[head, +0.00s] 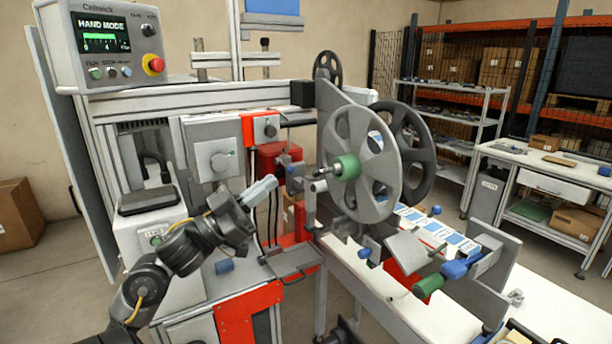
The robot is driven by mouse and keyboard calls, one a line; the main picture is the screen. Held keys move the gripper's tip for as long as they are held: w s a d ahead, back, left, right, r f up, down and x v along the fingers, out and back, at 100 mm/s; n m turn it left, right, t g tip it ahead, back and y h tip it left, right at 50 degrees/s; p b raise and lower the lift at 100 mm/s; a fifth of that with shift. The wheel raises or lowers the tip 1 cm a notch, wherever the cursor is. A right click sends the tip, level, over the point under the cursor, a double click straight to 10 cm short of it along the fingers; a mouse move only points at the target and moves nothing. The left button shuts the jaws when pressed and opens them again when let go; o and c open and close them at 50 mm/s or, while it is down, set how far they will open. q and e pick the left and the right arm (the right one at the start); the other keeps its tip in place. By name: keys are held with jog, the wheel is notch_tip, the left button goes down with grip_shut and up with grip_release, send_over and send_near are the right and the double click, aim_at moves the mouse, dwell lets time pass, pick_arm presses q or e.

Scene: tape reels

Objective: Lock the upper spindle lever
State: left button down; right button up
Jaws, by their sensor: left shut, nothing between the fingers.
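The upper spindle carries a grey spoked reel (372,150) with a green hub piece (346,167) at its centre. A short grey rod with a pale round end (319,186) sticks out left of the green piece; I cannot tell for sure whether it is the lever. My left gripper (268,187) is shut and empty, its pale fingers pointing up and right. In the picture it is left of the hub, with a gap between them. My right gripper is not in view.
A control box (108,45) reading "HAND MODE" stands upper left. A second, dark reel (412,150) is behind the grey one. Lower right are a green roller (428,287) and a blue knob (455,269). Grey and red machine panels lie close around my left arm.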

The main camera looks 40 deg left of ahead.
aim_at(325, 171)
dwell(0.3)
pick_arm(q)
jog(key=p+x, duration=0.5)
jog(key=x, duration=0.5)
jog(key=f, duration=0.2)
jog(key=w+f, duration=0.1)
jog(key=f, duration=0.1)
jog(key=shift+a, duration=0.25)
